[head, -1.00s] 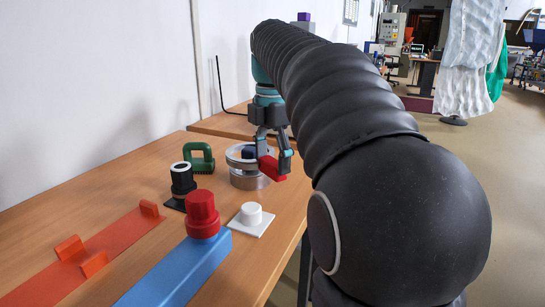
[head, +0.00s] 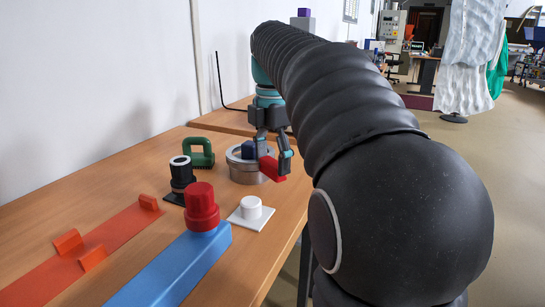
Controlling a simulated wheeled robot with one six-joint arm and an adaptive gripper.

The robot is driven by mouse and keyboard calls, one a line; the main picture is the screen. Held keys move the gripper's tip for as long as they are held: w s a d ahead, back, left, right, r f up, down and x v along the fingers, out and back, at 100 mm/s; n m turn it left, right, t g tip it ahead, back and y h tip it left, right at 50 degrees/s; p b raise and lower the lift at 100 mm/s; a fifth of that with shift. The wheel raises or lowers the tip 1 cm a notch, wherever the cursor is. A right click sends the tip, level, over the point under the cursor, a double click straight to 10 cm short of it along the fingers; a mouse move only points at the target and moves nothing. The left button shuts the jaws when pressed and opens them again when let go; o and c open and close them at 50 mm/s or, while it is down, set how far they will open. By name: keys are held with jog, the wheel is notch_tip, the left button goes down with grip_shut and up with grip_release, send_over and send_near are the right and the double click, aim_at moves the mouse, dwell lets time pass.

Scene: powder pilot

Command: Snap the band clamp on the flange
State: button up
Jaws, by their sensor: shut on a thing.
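My gripper (head: 271,157) reaches down over the right side of a round silver metal flange (head: 247,175) on the table. Its fingers are shut on a red block-like handle (head: 271,169), which slants at the flange's right edge. A pale metal ring (head: 234,152) sits at the top of the flange and looks like the band clamp. A dark blue block (head: 249,149) stands up inside the ring. The fingers hide the ring's right side. I cannot tell how the red handle joins the ring or whether the ring is fully seated.
A green handled piece (head: 201,152), a black cylinder (head: 181,173) and a white stub on a plate (head: 251,208) stand close by. A red knob (head: 202,206) tops a blue beam (head: 172,268). An orange rail (head: 88,253) lies left. The wall bounds the left side.

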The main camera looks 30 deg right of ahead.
jog(key=shift+f+b, duration=0.5)
jog(key=shift+f, duration=0.45)
jog(key=o, duration=1.4)
jog(key=shift+c, duration=0.2)
notch_tip(320, 180, up, 4)
jog(key=p, duration=0.4)
jog(key=shift+r, duration=1.05)
